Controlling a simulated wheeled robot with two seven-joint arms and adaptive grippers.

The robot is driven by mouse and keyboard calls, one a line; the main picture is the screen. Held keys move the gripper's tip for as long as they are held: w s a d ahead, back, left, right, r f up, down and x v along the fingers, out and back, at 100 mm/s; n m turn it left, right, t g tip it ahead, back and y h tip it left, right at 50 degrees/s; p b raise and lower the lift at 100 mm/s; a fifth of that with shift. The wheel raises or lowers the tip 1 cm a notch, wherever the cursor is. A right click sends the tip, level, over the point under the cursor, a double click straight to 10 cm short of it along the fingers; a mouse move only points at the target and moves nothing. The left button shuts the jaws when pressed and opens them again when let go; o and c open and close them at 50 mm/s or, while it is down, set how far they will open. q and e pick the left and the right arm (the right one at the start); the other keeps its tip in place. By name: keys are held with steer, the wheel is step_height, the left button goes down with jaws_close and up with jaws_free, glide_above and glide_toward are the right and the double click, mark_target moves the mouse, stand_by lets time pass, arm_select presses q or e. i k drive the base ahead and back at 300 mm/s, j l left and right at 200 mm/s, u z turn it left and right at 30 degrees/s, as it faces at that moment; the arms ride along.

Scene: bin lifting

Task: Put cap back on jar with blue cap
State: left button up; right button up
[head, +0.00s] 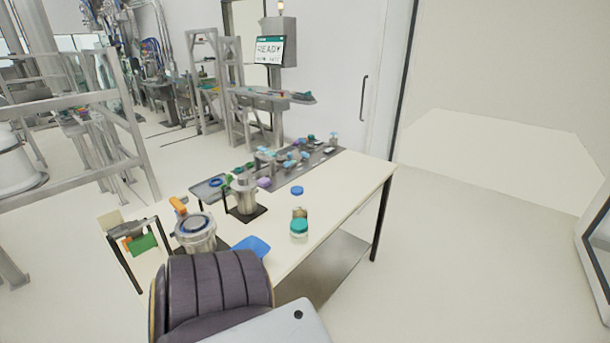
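A small blue cap (297,190) shows on the pale table toward its right side. Just in front of it stands a small jar (300,213) with brownish contents and no blue cap visible on it. A clear jar with a teal cap (299,228) stands nearest the front edge and partly covers the brownish jar. The blue cap appears apart from both jars, a little behind them. Neither of my grippers shows in the head view.
The table (340,200) is clear at its right. A metal pot (195,232), a second metal vessel (244,195) and a blue flat item (250,246) stand left of the jars. A dark tray (290,165) with small parts lies behind. A dark padded shape (212,290) fills the foreground.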

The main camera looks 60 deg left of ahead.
mark_target(301, 211)
steer(key=i+j+u, duration=0.1)
steer(key=i+u, duration=0.25)
steer(key=i, duration=0.2)
steer(key=i+u, duration=0.3)
steer(key=i, duration=1.35)
steer(key=i+l+u, duration=0.1)
steer(key=u, duration=0.15)
steer(key=i+l+u, duration=0.1)
steer(key=i+u, duration=0.2)
steer(key=i+l+u, duration=0.1)
steer(key=u, duration=0.35)
steer(key=i+l+u, duration=0.1)
steer(key=u, duration=0.4)
steer(key=l+u, duration=0.25)
steer(key=u, duration=0.2)
steer(key=l+u, duration=0.2)
steer(key=u, duration=0.25)
